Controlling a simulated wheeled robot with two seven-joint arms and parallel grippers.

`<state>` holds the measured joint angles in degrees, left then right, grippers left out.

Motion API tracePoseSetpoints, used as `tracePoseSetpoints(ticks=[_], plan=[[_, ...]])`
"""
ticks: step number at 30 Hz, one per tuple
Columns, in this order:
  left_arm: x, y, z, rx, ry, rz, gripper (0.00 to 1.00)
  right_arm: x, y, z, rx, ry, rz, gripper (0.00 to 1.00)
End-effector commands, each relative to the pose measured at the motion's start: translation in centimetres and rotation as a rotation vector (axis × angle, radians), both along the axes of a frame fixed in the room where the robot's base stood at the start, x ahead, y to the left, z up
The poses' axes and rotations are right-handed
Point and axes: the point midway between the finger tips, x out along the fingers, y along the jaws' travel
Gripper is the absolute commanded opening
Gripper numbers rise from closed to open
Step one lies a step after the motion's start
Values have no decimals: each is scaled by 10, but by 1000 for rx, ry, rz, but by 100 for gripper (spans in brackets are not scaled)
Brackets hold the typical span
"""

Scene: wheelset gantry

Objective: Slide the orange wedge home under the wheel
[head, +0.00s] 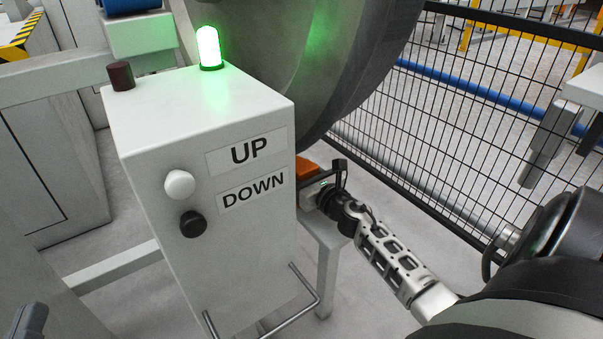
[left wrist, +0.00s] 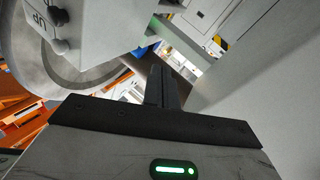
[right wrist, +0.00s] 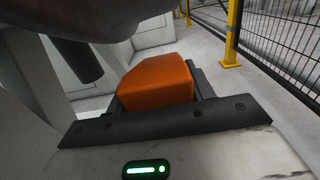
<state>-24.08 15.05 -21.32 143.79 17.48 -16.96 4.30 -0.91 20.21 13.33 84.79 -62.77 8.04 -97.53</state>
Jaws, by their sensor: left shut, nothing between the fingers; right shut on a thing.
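The orange wedge (head: 308,167) shows only partly in the head view, behind the right edge of the control box and below the large grey wheel (head: 330,65). In the right wrist view the wedge (right wrist: 156,82) lies between the fingers of my right gripper (right wrist: 160,100), which is shut on it. I cannot tell whether the wedge touches the wheel. My left gripper (left wrist: 163,88) is shut and empty in the left wrist view. Its dark fingertips (head: 30,319) show at the lower left of the head view, apart from the control box.
The white control box (head: 150,130) has UP and DOWN labels, a white button (head: 180,184), a black button (head: 193,223) and a lit green lamp (head: 209,47). A black mesh fence (head: 470,110) runs along the right.

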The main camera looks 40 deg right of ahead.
Motion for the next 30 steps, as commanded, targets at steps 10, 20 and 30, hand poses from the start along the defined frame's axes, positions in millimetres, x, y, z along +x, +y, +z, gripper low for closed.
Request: tracePoseSetpoints(ticks=[10,20,30], plan=[[0,0,0,2,2,-2,0,0,0,2,0,-3,0,78],[0,-1,0,-1,16,-6,0,-13,1,-1,1,3,-1,78],[-7,-4,-14,-37,137,-22,0,-90,10,0,3,2,-3,78]])
